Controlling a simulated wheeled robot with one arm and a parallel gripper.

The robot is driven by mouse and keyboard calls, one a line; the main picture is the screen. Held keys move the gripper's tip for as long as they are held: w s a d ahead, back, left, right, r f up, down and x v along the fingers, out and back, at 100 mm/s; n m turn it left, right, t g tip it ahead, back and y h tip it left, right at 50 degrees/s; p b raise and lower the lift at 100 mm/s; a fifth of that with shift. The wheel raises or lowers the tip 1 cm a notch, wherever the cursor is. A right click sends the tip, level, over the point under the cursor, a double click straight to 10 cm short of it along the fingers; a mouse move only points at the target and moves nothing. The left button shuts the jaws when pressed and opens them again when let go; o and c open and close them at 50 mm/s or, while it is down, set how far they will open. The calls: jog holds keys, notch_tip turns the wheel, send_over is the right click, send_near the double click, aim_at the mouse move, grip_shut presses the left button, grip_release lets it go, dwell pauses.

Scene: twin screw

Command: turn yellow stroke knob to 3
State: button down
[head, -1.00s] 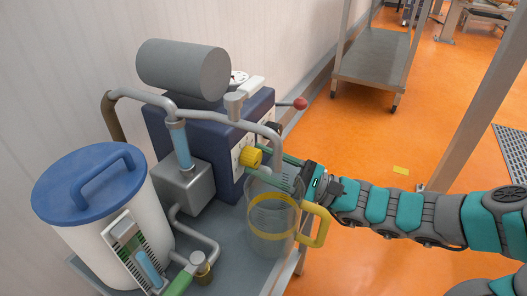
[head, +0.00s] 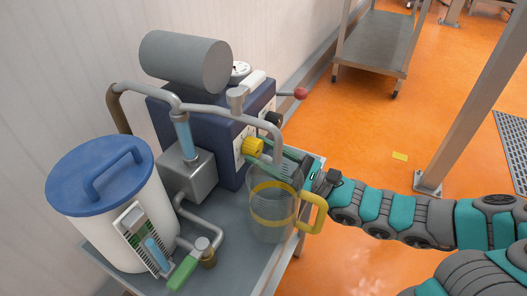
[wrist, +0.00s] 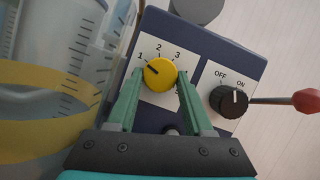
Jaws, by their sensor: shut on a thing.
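The yellow stroke knob (wrist: 160,73) sits on a white plate on the front of the dark blue machine. Its dark pointer mark points up and left, toward the 1. The 2 and 3 are printed above it; lower numbers are partly hidden by the right finger. My gripper (wrist: 161,81) is shut on the knob, with one green finger at each side. In the head view the yellow knob (head: 253,148) shows left of my gripper, whose fingers are partly behind the pipe and the jug.
A clear jug (head: 272,210) with a yellow band and handle stands close to my gripper, under the pipe outlet (head: 277,153). A black OFF/ON knob (wrist: 229,99) and a red-ended lever (wrist: 305,101) are right of the yellow knob. A blue-lidded container (head: 100,175) stands left.

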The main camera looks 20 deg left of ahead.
jog(key=shift+c, duration=1.5)
grip_release()
